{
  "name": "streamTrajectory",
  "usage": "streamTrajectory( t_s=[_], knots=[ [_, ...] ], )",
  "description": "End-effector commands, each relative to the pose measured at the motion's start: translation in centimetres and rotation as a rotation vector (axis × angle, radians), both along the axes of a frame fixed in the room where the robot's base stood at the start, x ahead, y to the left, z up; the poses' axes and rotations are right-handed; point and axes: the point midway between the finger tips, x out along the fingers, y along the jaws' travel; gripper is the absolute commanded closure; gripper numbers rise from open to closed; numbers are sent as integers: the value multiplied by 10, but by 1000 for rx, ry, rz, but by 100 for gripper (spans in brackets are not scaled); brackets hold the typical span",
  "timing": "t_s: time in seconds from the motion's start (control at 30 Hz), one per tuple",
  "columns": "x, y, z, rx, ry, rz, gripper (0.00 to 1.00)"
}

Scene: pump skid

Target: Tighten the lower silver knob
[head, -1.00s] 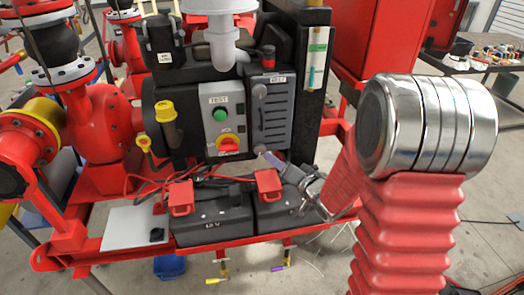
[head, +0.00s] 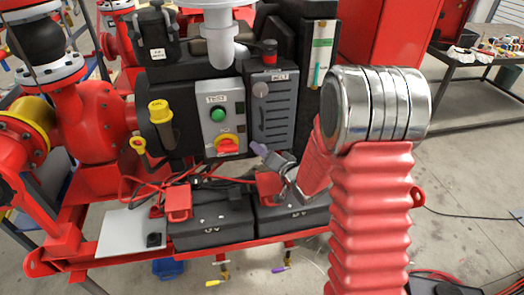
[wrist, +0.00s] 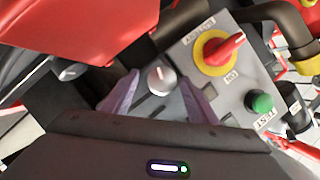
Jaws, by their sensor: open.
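A silver knob (wrist: 161,80) with a pale pointer line sits on the grey panel in the wrist view, level with the red rotary switch. It lies between the two purple fingers of my gripper (wrist: 158,90). The fingers are open, one on each side, and I see no clear contact. Another silver knob (head: 260,89) is higher on the same panel, clear of the gripper.
The red-and-yellow switch (head: 228,145) and green button (head: 217,115) are just left of the grey panel. Black batteries (head: 212,220) with red clamps stand below my gripper. A yellow-capped part (head: 159,112) is further left. Open floor (head: 460,180) lies to the right.

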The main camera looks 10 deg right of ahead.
Motion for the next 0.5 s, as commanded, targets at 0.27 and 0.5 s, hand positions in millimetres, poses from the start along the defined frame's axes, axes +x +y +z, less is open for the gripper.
streamTrajectory(
  t_s=[0.27, 0.5],
  knots=[
    [0, 5, 0, 0, 0, 8, 50],
    [0, 6, 0, 0, 0, 11, 67]
  ],
)
